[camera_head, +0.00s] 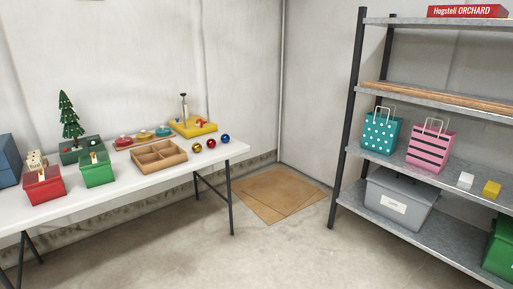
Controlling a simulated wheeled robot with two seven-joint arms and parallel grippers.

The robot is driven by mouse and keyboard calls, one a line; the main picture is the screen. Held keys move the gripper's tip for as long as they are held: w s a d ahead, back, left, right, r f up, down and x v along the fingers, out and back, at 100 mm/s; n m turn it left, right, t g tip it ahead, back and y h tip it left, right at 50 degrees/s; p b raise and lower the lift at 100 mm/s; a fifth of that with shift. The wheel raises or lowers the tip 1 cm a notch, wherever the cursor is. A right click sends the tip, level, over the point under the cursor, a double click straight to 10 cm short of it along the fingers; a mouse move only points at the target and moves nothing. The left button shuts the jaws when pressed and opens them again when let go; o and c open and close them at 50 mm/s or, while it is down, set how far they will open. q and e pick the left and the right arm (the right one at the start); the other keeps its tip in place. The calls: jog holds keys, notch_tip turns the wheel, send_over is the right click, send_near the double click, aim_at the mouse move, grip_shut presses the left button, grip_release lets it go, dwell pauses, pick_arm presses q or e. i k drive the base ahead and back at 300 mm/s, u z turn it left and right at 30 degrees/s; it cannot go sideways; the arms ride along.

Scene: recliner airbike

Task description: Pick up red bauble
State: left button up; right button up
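Three shiny baubles lie in a row near the right end of the white table. The red bauble (225,139) is the one furthest right in the row as it looks here, though its colour is hard to tell from blue at this size. A gold bauble (211,143) is in the middle, and a dark red bauble (197,148) is at the left, beside the wooden tray. Nothing covers the baubles. Neither of my grippers shows in the head view.
The white table (215,162) also carries a divided wooden tray (160,155), a red box (43,186), a green box (97,170), a small tree (70,118) and a yellow stand (194,128). A metal shelf unit (352,110) stands at the right.

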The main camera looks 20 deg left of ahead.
aim_at(211, 143)
jog(key=z, duration=0.1)
jog(key=i, duration=1.4)
jog(key=u, duration=0.5)
jog(key=i, duration=1.75)
jog(key=u, duration=1.9)
jog(key=i, duration=0.8)
jog(key=u, duration=0.8)
